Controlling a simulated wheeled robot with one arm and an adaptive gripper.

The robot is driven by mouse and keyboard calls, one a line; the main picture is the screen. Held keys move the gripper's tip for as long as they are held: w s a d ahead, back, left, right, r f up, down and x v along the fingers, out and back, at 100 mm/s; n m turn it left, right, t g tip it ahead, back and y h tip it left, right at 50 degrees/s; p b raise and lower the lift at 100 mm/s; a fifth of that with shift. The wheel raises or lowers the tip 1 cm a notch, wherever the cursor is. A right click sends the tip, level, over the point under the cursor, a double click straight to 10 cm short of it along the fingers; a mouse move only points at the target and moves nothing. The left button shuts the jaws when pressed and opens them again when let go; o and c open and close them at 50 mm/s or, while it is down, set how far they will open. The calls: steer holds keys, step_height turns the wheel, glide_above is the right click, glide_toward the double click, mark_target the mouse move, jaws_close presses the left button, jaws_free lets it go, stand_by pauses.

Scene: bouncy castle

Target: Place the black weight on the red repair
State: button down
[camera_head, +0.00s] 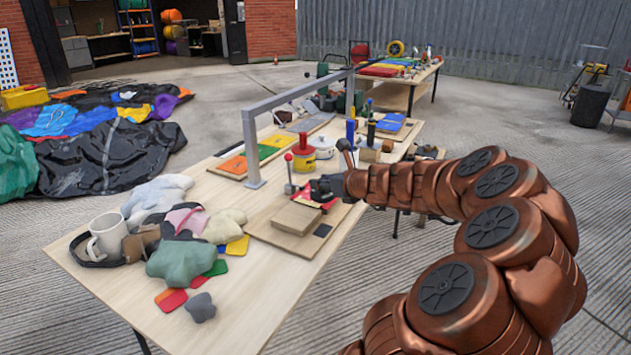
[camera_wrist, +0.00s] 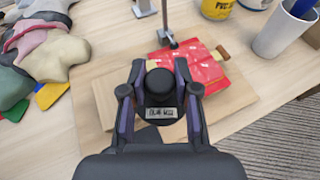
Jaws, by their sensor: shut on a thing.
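My gripper (camera_wrist: 160,90) is shut on the black weight (camera_wrist: 159,82), a dark round piece with a knob on top and a pale label on its near side. In the head view my gripper (camera_head: 325,188) is over the wooden board, and the weight cannot be made out clearly there. The red repair (camera_wrist: 200,70) is a red patch with pale marks, lying on the board just beyond and right of the weight in the wrist view. It shows partly in the head view (camera_head: 312,202), partly hidden by my gripper. The gap under the weight is hard to judge.
A wooden block (camera_head: 297,218) and a small black square (camera_head: 322,230) lie on the board. A thin rod (camera_wrist: 168,22) stands at the patch's far edge.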

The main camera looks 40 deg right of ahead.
steer(key=w+d, duration=0.1)
steer(key=w, duration=0.1)
steer(key=w+d, duration=0.2)
steer(key=w, duration=0.1)
steer(key=w+d+f, duration=0.1)
steer(key=w+d, duration=0.1)
steer(key=shift+w+d, duration=0.25)
steer(key=shift+w, duration=0.1)
steer(key=shift+f+b, duration=0.9)
steer(key=shift+f, duration=0.85)
steer(key=c, duration=0.9)
jaws_free()
steer(key=shift+o, duration=0.2)
steer(key=shift+s+r, duration=0.15)
steer(key=shift+s, duration=0.1)
steer(key=p+v, duration=0.1)
steer(key=v, duration=1)
steer(key=shift+s+r+p, duration=0.15)
steer(key=shift+s+p, duration=0.1)
steer(key=shift+p, duration=0.15)
